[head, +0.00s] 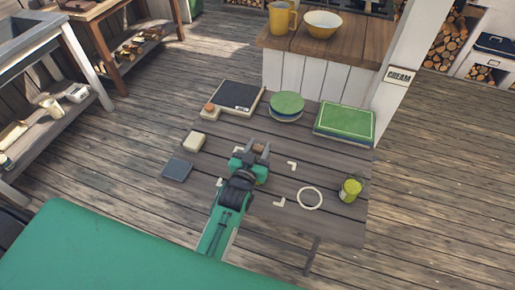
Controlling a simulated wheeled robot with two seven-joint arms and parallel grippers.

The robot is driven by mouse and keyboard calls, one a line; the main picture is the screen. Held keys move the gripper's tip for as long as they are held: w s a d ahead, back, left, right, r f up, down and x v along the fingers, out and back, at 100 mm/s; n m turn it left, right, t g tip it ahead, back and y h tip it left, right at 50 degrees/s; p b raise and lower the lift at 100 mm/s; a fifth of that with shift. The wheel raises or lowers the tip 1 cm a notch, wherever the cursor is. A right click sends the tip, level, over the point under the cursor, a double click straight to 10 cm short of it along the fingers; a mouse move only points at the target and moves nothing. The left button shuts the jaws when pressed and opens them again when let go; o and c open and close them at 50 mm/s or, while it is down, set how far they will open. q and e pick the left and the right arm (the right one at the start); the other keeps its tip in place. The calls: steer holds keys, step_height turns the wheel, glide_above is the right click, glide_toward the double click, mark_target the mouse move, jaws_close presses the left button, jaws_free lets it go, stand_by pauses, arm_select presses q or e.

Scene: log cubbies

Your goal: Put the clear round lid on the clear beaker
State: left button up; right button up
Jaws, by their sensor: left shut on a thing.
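My left gripper (256,150) reaches over the low plank table, fingers pointing away from me. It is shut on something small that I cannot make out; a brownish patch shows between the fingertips. I cannot clearly pick out the clear round lid or the clear beaker. A pale ring (309,198) lies flat on the table to the right of the gripper; I cannot tell whether it is a marking or an object. My right gripper is not in view.
The low plank table (290,222) has white corner marks. On it are a yellow-green jar (350,190), green round stack (287,106), green rectangular stack (345,122), dark-topped device (237,96), cream block (195,141) and dark square (177,169). A white post (408,70) rises behind.

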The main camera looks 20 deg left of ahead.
arm_select(q)
steer(key=shift+d, duration=0.1)
step_height(320, 180, down, 6)
steer(key=b, duration=0.2)
steer(key=shift+r+b, duration=0.15)
steer(key=shift+b, duration=0.15)
steer(key=shift+p, duration=0.3)
stand_by(1.1)
steer(key=shift+f, duration=0.6)
stand_by(1.1)
steer(key=o, duration=1.1)
